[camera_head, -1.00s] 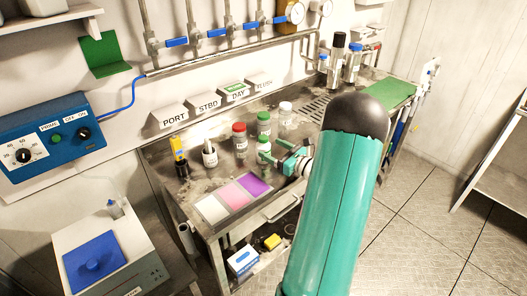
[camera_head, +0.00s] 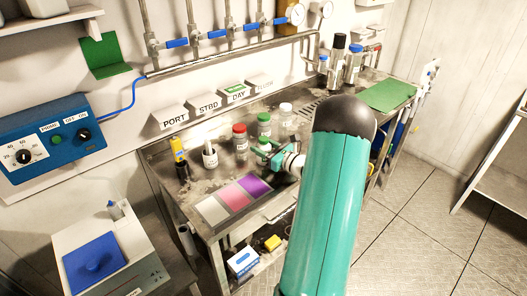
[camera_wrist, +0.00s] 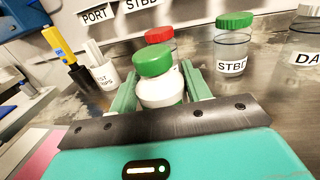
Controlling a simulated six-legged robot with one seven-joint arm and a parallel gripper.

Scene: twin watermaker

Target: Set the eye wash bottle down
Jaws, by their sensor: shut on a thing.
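The eye wash bottle is white with a green cap. In the wrist view the bottle (camera_wrist: 158,88) sits upright between the two green fingers of my gripper (camera_wrist: 160,80), which is shut on it. In the head view my gripper (camera_head: 275,155) reaches over the steel bench (camera_head: 210,182) from the right, behind a mat with white, pink and purple squares (camera_head: 235,200). The bottle (camera_head: 264,146) is partly hidden there by the fingers. Its base is hidden in the wrist view, so I cannot tell whether it touches the bench.
A red-capped jar (camera_head: 240,138), a green-capped jar (camera_head: 264,124) and a white-capped jar (camera_head: 286,114) stand close behind the bottle. A white cup (camera_head: 210,157) and a yellow-and-black tool (camera_head: 180,158) stand to the left. Bare bench lies between them and the mat.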

